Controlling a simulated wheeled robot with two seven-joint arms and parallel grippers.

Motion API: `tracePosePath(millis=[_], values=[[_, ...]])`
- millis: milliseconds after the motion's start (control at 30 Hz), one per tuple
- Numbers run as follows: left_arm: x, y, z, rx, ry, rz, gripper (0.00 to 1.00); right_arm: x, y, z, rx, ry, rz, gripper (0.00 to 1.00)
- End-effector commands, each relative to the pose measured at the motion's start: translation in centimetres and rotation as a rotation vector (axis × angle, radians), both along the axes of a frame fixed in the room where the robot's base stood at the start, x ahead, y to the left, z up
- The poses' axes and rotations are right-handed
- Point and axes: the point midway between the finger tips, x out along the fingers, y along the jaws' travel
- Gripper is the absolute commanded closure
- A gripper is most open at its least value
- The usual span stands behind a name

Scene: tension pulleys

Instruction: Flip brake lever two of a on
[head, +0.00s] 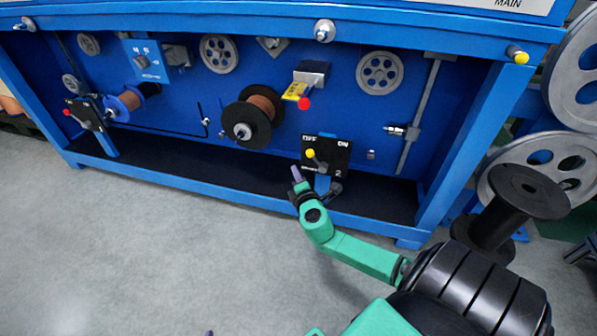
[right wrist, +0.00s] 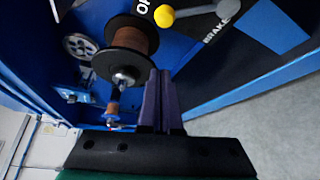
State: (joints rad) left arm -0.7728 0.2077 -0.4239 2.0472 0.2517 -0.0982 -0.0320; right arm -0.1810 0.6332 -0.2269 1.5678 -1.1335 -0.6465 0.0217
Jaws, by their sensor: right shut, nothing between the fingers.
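The black brake panel (head: 338,158), marked OFF, ON and 2, is at the lower right of the blue machine. Its lever with a yellow knob (head: 310,153) leans to the OFF side. The knob also shows in the right wrist view (right wrist: 163,16), with its grey lever arm (right wrist: 200,10) and the word BRAKE beside it. My right gripper (head: 295,172) has its purple fingers together and empty, just below and left of the knob, apparently apart from it. The fingers also show in the right wrist view (right wrist: 160,72). Only a tiny dark tip, possibly my left gripper, shows at the bottom edge.
A reel of brown wire (head: 265,105) and a red-knobbed lever with yellow label (head: 303,103) are above the panel. Another brake panel (head: 85,112) with a red knob is far left. A black spool (head: 505,205) stands at right. The grey floor in front is clear.

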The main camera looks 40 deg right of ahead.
Motion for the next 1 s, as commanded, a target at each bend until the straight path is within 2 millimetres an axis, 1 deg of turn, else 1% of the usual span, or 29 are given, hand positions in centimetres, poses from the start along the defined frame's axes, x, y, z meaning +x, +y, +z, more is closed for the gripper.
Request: tracePosePath(millis=[33,333,367,400,500,600,800,1000], values=[[0.0,0.0,-0.9,-0.003,-0.003,0.003,0.22,1.0,-0.5,-0.5,-0.002,-0.003,-0.001,1.00],[-0.1,0.0,-3.6,-0.026,-0.032,0.027,0.22,6.3,-3.1,-1.5,0.001,-0.002,-0.002,1.00],[-0.1,0.1,-3.4,-0.029,-0.035,0.030,0.22,6.1,-3.5,-1.3,-0.001,0.001,-0.002,1.00],[-0.2,0.1,-3.3,-0.027,-0.031,0.030,0.22,5.4,-4.0,-0.9,-0.003,0.003,-0.001,1.00],[-0.2,0.1,-3.4,-0.024,-0.027,0.028,0.22,4.4,-5.0,-0.5,-0.001,0.004,-0.001,1.00],[-0.2,0.0,-3.2,-0.025,-0.028,0.028,0.22,3.8,-5.6,-0.1,-0.001,0.003,0.001,1.00],[0.1,0.0,-2.8,-0.028,-0.037,0.029,0.22,3.5,-5.8,0.1,0.002,0.001,0.001,1.00],[0.1,0.0,-2.8,-0.028,-0.037,0.029,0.22,3.5,-5.8,0.0,0.001,0.000,0.000,1.00]])
